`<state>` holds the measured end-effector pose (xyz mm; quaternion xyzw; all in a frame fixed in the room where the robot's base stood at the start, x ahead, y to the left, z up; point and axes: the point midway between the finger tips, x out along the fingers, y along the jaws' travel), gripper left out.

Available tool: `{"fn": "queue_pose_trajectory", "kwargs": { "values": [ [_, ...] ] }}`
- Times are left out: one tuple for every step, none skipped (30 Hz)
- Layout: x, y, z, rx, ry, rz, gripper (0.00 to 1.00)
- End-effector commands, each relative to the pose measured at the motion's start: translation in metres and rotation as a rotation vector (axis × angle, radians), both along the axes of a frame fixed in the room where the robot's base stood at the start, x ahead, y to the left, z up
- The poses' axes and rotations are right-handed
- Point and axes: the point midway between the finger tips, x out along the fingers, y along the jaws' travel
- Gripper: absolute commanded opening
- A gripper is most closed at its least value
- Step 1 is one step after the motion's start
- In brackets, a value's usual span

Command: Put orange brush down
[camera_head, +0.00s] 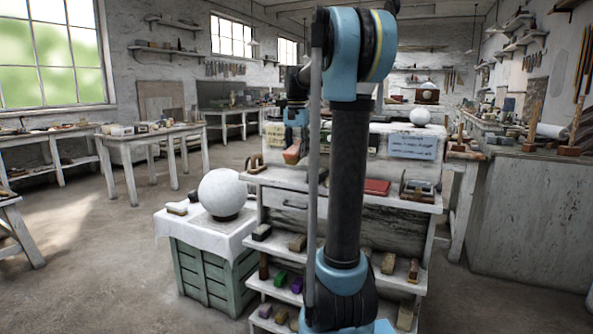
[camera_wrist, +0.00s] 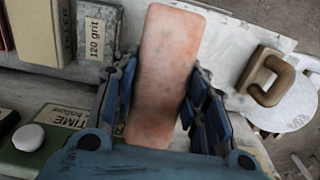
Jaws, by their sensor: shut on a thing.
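The orange brush (camera_wrist: 160,78) is a long pale-orange block with faint grey smudges and rounded corners. My gripper (camera_wrist: 163,72) is shut on it, with a blue and dark finger on each long side. In the head view the brush (camera_head: 292,152) hangs tilted below my gripper (camera_head: 296,122), in front of the white cabinet's upper part and above its shelf. A wooden-handled item stands just left of it. Whether the brush touches the shelf cannot be told.
The white cabinet shelf (camera_head: 285,180) holds a red flat box (camera_head: 377,187) and a handled tool (camera_head: 418,189). In the wrist view a block labelled 120 grit (camera_wrist: 95,38) lies left of the brush, and a wooden handle (camera_wrist: 267,77) lies right. A white sphere (camera_head: 222,192) stands lower left.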

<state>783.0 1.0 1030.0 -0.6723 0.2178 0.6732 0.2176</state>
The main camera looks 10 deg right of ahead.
Motion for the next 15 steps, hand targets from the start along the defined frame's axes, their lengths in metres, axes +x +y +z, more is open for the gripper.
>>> {"fn": "queue_pose_trajectory", "kwargs": {
  "values": [
    [0.001,0.000,-0.009,-0.001,-0.001,0.000,0.00],
    [0.000,0.000,-0.013,-0.001,-0.001,0.000,0.00],
    [0.000,0.000,-0.018,-0.001,-0.001,0.000,0.00],
    [0.000,0.000,-0.021,-0.001,-0.001,0.000,0.00],
    [0.000,0.000,-0.023,-0.001,-0.001,-0.001,0.00],
    [0.001,-0.001,-0.025,-0.001,-0.001,-0.001,0.00],
    [0.001,-0.001,-0.026,-0.001,-0.001,-0.001,0.00],
    [0.001,-0.001,-0.028,-0.001,-0.001,-0.001,0.00],
    [0.001,-0.001,-0.030,-0.001,-0.001,-0.001,0.00],
    [0.001,-0.001,-0.031,-0.001,-0.001,-0.001,0.00],
    [0.001,-0.001,-0.034,-0.001,-0.001,-0.001,0.00],
    [0.001,-0.001,-0.037,-0.001,-0.001,-0.001,0.00],
    [0.001,-0.001,-0.041,-0.001,-0.001,-0.001,0.00],
    [0.000,-0.001,-0.045,-0.001,-0.001,-0.002,0.00],
    [0.000,-0.001,-0.051,-0.001,-0.001,-0.002,0.00]
  ]
}}
